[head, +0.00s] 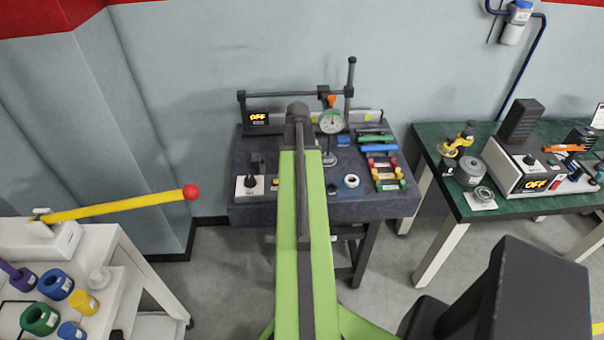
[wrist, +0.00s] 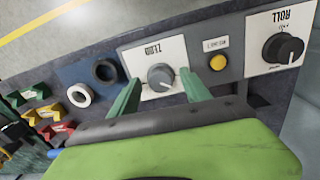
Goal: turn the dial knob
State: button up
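A grey dial knob (wrist: 160,77) on a white plate with upside-down lettering sits on the dark table edge in the wrist view. My gripper (wrist: 161,84) has its two green fingers spread, one on each side of this knob, with gaps visible; I cannot tell its exact height over the knob. A second, darker knob (wrist: 283,48) on a white plate marked "ROLL" is farther right; it also shows in the head view (head: 249,182). In the head view my green arm hides the grey knob and my gripper's fingers.
A yellow button (wrist: 217,62) is close to the right finger. White (wrist: 79,95) and dark (wrist: 105,70) rings lie to the left, with coloured blocks (wrist: 49,110) beyond. A round gauge (head: 331,121) stands at the back of the table. A green-topped bench (head: 440,140) is right.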

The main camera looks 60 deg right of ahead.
notch_tip(320, 180, up, 18)
jog(key=p, duration=1.7)
jog(key=shift+w+a+f, duration=0.2)
jog(key=shift+w+f, duration=0.05)
jog(key=shift+w, duration=0.1)
